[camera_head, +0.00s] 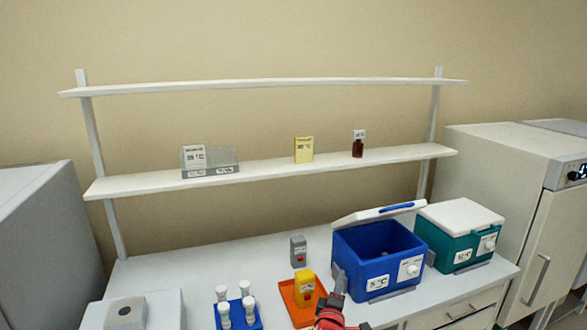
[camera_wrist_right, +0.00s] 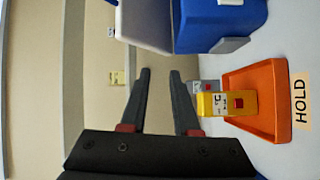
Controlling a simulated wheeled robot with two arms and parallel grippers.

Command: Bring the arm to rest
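My right gripper (camera_head: 338,290) shows at the bottom of the head view, just right of the orange tray. In the right wrist view its two dark fingers (camera_wrist_right: 160,76) stand apart with nothing between them, so it is open and empty. A yellow device (camera_head: 304,288) stands in the orange tray (camera_head: 286,295), and it also shows in the right wrist view (camera_wrist_right: 222,103). The gripper is beside the device, apart from it in the wrist view. My left gripper is in neither view.
A blue cooler (camera_head: 356,264) with its lid open stands right of the gripper; a closed green cooler (camera_head: 446,248) is beyond. A grey device (camera_head: 298,252) stands behind the tray. A blue rack (camera_head: 238,317) with white-capped tubes is at left. Shelves (camera_head: 270,172) hang above. The bench's back left is clear.

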